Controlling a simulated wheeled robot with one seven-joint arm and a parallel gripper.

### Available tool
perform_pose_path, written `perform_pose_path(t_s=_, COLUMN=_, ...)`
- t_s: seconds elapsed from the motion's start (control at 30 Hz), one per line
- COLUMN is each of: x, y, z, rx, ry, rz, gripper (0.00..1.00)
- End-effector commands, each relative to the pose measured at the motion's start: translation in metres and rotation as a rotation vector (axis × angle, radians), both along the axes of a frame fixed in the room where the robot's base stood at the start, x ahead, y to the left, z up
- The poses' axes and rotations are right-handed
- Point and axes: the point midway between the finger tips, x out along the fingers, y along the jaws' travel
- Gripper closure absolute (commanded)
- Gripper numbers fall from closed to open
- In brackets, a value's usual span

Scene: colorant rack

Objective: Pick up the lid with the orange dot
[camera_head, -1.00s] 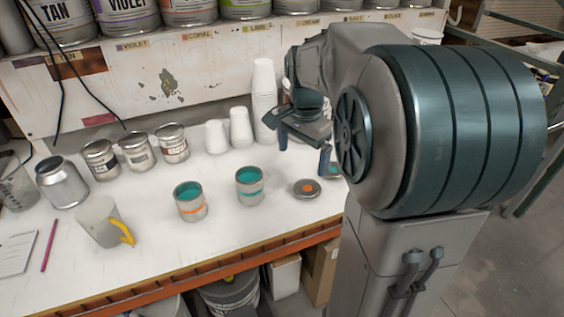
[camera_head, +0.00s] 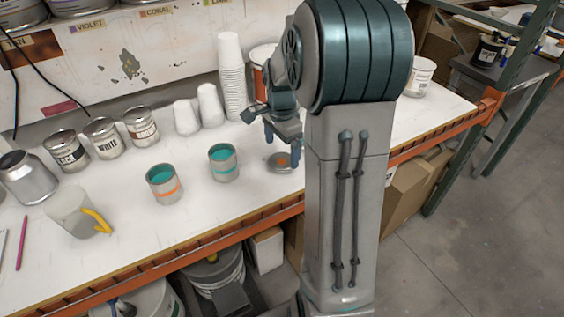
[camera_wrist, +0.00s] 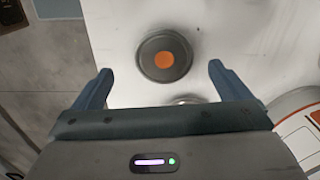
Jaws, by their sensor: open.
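The lid with the orange dot (camera_head: 279,162) lies flat on the white table, right of the teal-banded can. In the wrist view the round grey lid (camera_wrist: 164,55) shows whole, with its orange dot at the centre. My gripper (camera_wrist: 160,80) is open and empty there, one finger on each side of the picture, with the lid between and slightly beyond the fingertips. In the head view my gripper (camera_head: 282,152) is just above or beside the lid, pointing down; the exact height cannot be told. A second silvery round thing (camera_wrist: 186,99) is mostly hidden behind the gripper body.
An open can with a teal band (camera_head: 224,162) and one with an orange band (camera_head: 164,184) stand left of the lid. Stacked white cups (camera_head: 233,80) stand behind. The table's front edge (camera_head: 215,238) is near.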

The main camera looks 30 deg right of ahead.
Motion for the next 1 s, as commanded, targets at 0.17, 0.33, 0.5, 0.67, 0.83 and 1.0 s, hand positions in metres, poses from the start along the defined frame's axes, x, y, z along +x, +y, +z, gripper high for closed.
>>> perform_pose_path(t_s=0.17, x=0.004, y=0.0, z=-0.026, rx=0.002, ry=0.004, rz=0.001, gripper=0.03)
perform_pose_path(t_s=0.33, x=0.005, y=0.0, z=-0.042, rx=0.001, ry=0.001, rz=0.001, gripper=0.03)
perform_pose_path(t_s=0.5, x=0.005, y=0.0, z=-0.044, rx=0.0, ry=0.0, rz=0.001, gripper=0.03)
perform_pose_path(t_s=0.67, x=0.005, y=0.001, z=-0.044, rx=0.0, ry=0.0, rz=0.001, gripper=0.28)
perform_pose_path(t_s=0.83, x=0.005, y=0.0, z=-0.044, rx=0.0, ry=0.0, rz=0.001, gripper=0.51)
perform_pose_path(t_s=1.0, x=0.005, y=0.0, z=-0.044, rx=0.0, ry=0.0, rz=0.001, gripper=0.51)
